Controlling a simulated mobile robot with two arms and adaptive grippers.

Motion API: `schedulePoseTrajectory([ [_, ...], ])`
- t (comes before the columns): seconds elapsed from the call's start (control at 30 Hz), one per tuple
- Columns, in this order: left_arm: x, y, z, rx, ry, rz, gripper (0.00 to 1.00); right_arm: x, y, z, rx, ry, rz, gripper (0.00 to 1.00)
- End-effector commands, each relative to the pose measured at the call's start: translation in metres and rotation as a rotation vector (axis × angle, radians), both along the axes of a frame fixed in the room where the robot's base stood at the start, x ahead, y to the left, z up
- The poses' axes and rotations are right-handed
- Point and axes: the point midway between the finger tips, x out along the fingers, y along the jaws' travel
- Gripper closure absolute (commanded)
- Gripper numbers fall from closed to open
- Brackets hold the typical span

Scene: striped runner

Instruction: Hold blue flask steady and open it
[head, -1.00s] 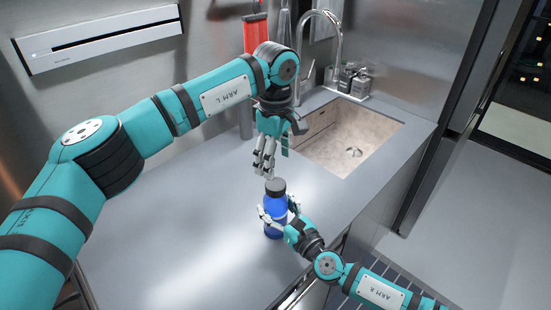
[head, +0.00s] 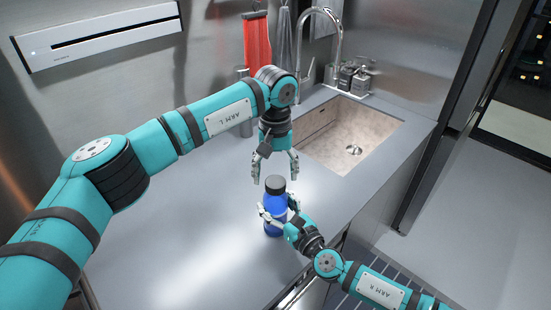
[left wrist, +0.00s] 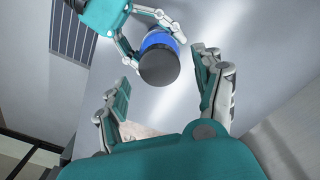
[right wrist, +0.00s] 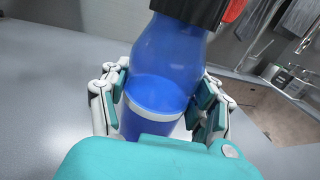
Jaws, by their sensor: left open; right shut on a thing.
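The blue flask (head: 274,215) stands upright on the grey counter, with its dark lid (head: 275,184) on top. My right gripper (head: 276,217) is shut around the flask's body from the front right; in the right wrist view the fingers press both sides of the blue flask (right wrist: 160,75), below the dark ribbed lid (right wrist: 190,8). My left gripper (head: 274,182) points down just above the lid, its fingers spread apart and empty. In the left wrist view the round lid (left wrist: 159,66) lies beyond the open fingers, apart from them.
The grey counter (head: 170,220) is clear left of the flask. A red towel (head: 257,42) hangs on the wall. A striped runner (head: 385,268) lies on the floor.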

Motion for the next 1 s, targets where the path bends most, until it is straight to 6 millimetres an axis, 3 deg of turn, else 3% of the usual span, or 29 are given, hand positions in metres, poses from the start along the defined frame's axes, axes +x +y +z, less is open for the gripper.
schedulePoseTrajectory([
  [0.23,0.0,0.0,-0.028,0.0,0.001,0.001,0.31,0.0,0.0,0.0,0.0,0.0,0.0,1.0],
  [0.57,0.0,0.0,-0.032,0.0,0.0,0.001,0.31,0.0,0.0,0.0,0.0,0.0,0.0,1.0],
  [1.0,0.0,0.0,-0.032,0.001,0.0,0.001,0.86,0.0,0.0,0.0,0.0,0.0,-0.001,1.0],
])
